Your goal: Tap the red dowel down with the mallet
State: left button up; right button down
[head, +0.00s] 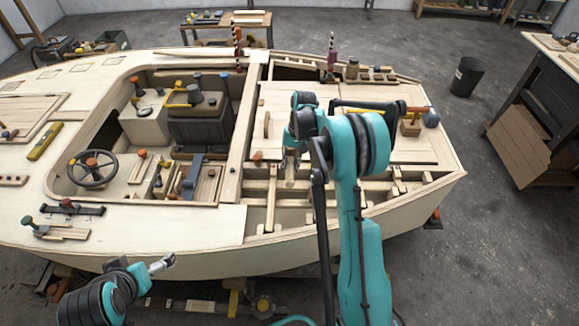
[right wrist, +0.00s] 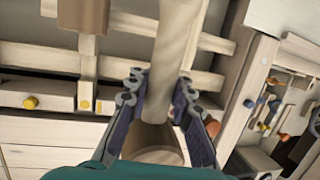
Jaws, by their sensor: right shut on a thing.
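My right gripper (head: 291,168) is over the open framed bay at the hull's front right. In the right wrist view its ribbed fingers (right wrist: 158,100) are closed around a pale, round wooden shaft, which looks like the mallet's handle (right wrist: 178,55). A brown wooden part (right wrist: 155,140) shows between the fingers lower down. The mallet's head cannot be made out clearly. A small orange-red peg top (head: 257,155) stands left of the gripper; I cannot tell whether it is the red dowel. My left gripper (head: 160,263) is in front of the hull's side, apart from everything; its finger opening is unclear.
Crossing beams (right wrist: 40,60) lie close under the right gripper. The hull (head: 150,222) also carries a steering wheel (head: 91,169), a dark box (head: 200,125) and several small tools. A black bin (head: 466,77) and a workbench (head: 550,100) stand on the right.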

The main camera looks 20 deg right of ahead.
jog(key=shift+r, duration=0.1)
dwell(0.3)
notch_tip(320, 180, down, 6)
jog(key=b, duration=0.4)
jog(key=shift+r, duration=0.1)
jog(key=shift+r+p, duration=0.35)
jog(key=shift+r, duration=0.3)
notch_tip(320, 180, up, 5)
jog(key=p, duration=0.3)
jog(key=shift+f, duration=0.25)
jog(key=shift+a, duration=0.1)
jog(key=s+a+n+g, duration=0.1)
jog(key=s+a+n, duration=0.3)
jog(key=s+a, duration=0.6)
jog(key=shift+s+a+f+n+h, duration=0.25)
jog(key=shift+s+n+h, duration=0.15)
jog(key=shift+s, duration=0.65)
